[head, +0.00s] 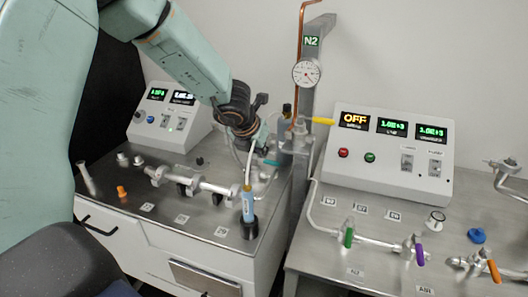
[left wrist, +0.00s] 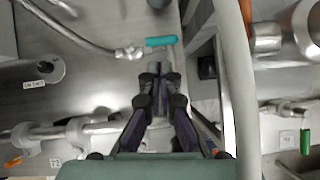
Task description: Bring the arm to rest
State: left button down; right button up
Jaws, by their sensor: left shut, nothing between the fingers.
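My left arm (head: 185,55) comes in from the upper left in the head view and reaches over the left bench. Its gripper (head: 256,138) is beside the grey post, and its fingertips are hard to make out there. In the left wrist view the gripper (left wrist: 158,72) shows its two dark fingers together, shut and empty. A teal valve handle (left wrist: 160,41) lies just beyond the fingertips in that picture; it also shows in the head view (head: 271,163). I cannot tell whether the fingers touch anything. My right gripper is not in view.
A grey post (head: 311,80) with a gauge (head: 306,73) and a yellow handle (head: 323,121) stands close right of the gripper. A control box (head: 385,155) reading OFF sits on the right bench. A blue-labelled tube (head: 248,204) stands upright in a black holder at the left bench's front.

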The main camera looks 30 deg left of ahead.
pick_arm(q)
jog(key=p+v, duration=0.1)
jog(key=v, duration=0.7)
jog(key=shift+w+f, duration=0.1)
jog(key=shift+w, duration=0.1)
